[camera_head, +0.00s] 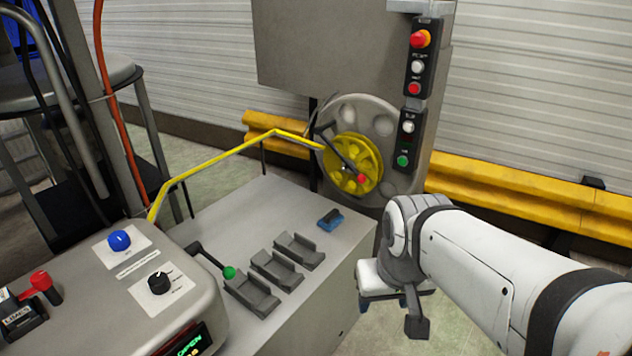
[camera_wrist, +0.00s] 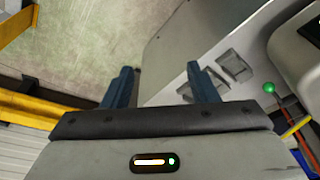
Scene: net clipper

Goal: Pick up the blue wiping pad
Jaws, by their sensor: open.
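The blue wiping pad (camera_head: 330,220) lies on the grey cabinet top near its far right edge in the head view. It has a blue base with a dark upper part. I cannot make it out in the wrist view. My gripper (camera_head: 390,309) hangs beyond the right side of the cabinet, apart from the pad and to its lower right in the head view. In the wrist view my gripper (camera_wrist: 161,86) has its two blue fingers spread apart, with nothing between them.
Several grey holders (camera_head: 276,270) stand on the cabinet top, left of and nearer than the pad. A green-knobbed lever (camera_head: 229,272) is beside them. A yellow handwheel (camera_head: 353,164) stands behind the pad.

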